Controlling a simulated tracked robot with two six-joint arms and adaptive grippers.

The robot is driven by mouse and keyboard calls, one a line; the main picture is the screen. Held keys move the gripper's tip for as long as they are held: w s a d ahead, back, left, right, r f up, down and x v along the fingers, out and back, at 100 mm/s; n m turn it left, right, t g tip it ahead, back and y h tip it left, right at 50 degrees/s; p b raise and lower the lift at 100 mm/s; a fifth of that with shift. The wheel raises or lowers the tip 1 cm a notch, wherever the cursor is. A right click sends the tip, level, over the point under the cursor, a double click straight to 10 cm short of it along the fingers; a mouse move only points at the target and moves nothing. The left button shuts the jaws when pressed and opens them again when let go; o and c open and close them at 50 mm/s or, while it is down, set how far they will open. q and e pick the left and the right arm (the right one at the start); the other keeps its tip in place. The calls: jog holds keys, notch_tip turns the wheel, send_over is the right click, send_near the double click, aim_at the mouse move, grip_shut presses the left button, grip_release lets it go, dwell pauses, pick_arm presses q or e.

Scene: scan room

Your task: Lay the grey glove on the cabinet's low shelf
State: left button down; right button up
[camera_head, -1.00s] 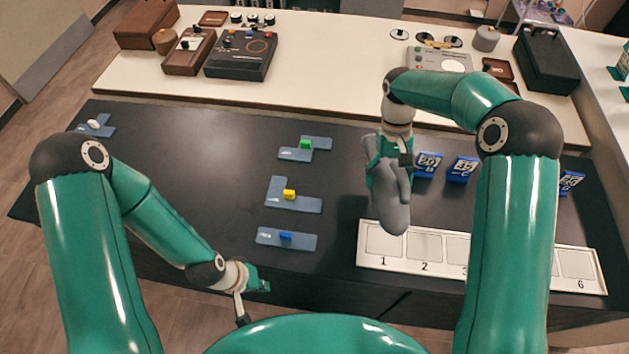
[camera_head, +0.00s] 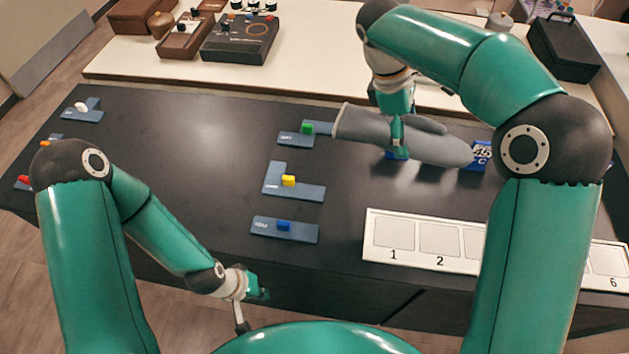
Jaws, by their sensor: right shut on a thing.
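The grey glove (camera_head: 365,128) is held above the back right part of the dark table, lying roughly level, with its cuff to the left and its fingers to the right. My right gripper (camera_head: 398,150) points down and is shut on the glove near its middle. The glove hides part of the blue blocks behind it. My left gripper (camera_head: 258,292) is low at the front edge of the table, away from the glove, and its finger gap is too small to make out. The cabinet and its low shelf cannot be made out.
Blue-grey plates with a green block (camera_head: 307,128), a yellow block (camera_head: 288,181) and a blue block (camera_head: 284,226) lie mid-table. A white numbered board (camera_head: 378,256) is at front right. A white counter (camera_head: 140,66) with devices runs behind. The table's left middle is clear.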

aim_at(389, 193)
jog(key=shift+a+r+n+t+b, duration=0.1)
jog(key=shift+r+n+t+b, duration=0.45)
jog(key=shift+n, duration=0.55)
notch_tip(389, 193, down, 20)
jog(key=shift+r, duration=0.1)
jog(key=o, duration=1.3)
jog(key=shift+g, duration=0.25)
jog(key=shift+r, duration=0.1)
